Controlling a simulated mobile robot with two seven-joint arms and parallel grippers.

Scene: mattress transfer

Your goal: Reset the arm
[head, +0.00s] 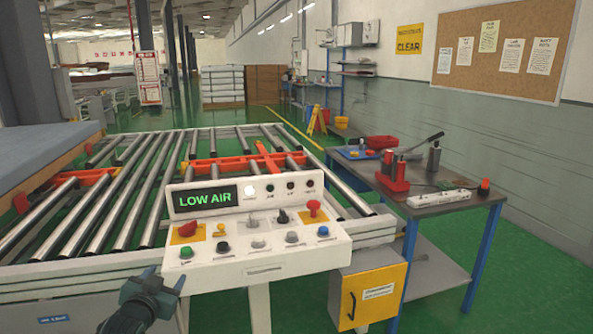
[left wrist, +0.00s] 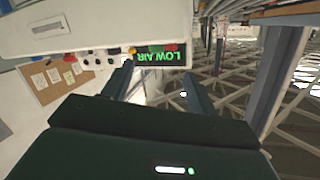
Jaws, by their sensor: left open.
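My left gripper (head: 155,282) is at the bottom left of the head view, in front of and below the left end of a white control panel (head: 250,268). In the left wrist view its two dark fingers (left wrist: 158,82) stand apart with nothing between them. The panel carries a display (head: 206,199) reading LOW AIR in green, red mushroom buttons, and several small knobs and buttons. The display also shows upside down beyond the fingertips in the left wrist view (left wrist: 157,55). My right gripper is in neither view.
A roller conveyor (head: 130,190) lies behind the panel, with a blue-grey mattress (head: 40,150) at far left. A yellow box (head: 370,292) hangs below the panel's right end. A metal workbench (head: 440,206) with red tools stands to the right. Green floor shows beyond.

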